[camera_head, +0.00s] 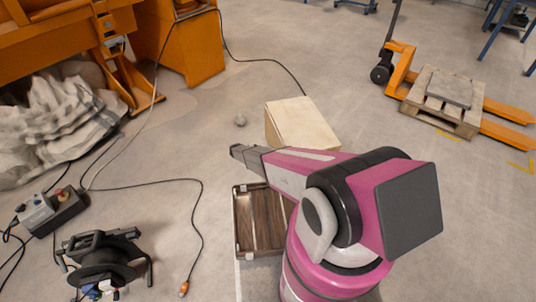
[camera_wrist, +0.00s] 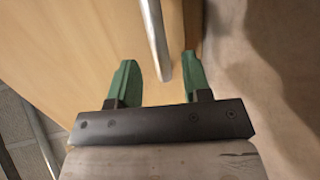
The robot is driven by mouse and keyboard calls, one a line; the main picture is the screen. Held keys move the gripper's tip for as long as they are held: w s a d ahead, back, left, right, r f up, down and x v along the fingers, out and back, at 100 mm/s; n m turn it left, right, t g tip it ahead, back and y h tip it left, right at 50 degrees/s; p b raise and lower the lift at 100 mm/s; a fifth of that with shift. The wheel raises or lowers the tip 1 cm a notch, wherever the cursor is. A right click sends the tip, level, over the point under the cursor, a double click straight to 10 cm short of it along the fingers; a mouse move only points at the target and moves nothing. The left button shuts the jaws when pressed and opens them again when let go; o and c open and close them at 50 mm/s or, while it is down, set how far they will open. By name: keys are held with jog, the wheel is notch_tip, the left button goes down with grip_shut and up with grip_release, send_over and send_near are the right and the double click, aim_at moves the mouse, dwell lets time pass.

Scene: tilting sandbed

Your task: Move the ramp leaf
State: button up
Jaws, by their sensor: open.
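A pale plywood board or box (camera_head: 300,122), which looks like the ramp leaf, is on the floor just beyond my forearm in the head view. Its near side is partly hidden by my arm. In the wrist view, a pale wooden panel (camera_wrist: 75,45) fills the upper left. A grey metal bar (camera_wrist: 152,25) runs along it and ends between my fingers. My gripper (camera_wrist: 159,62) is open, one green finger on each side of the bar. I cannot tell whether either finger touches it. My gripper also shows small in the head view (camera_head: 243,154).
A dark slatted wooden tray (camera_head: 243,222) lies below my arm. An orange machine (camera_head: 190,48), sacks (camera_head: 60,115) and a cable reel (camera_head: 102,262) stand left. Black cable (camera_head: 201,205) crosses the floor. A pallet (camera_head: 440,103) on an orange jack is at right.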

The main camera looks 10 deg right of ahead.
jog(key=shift+x, duration=2.1)
grip_shut()
jog(key=shift+a, duration=0.15)
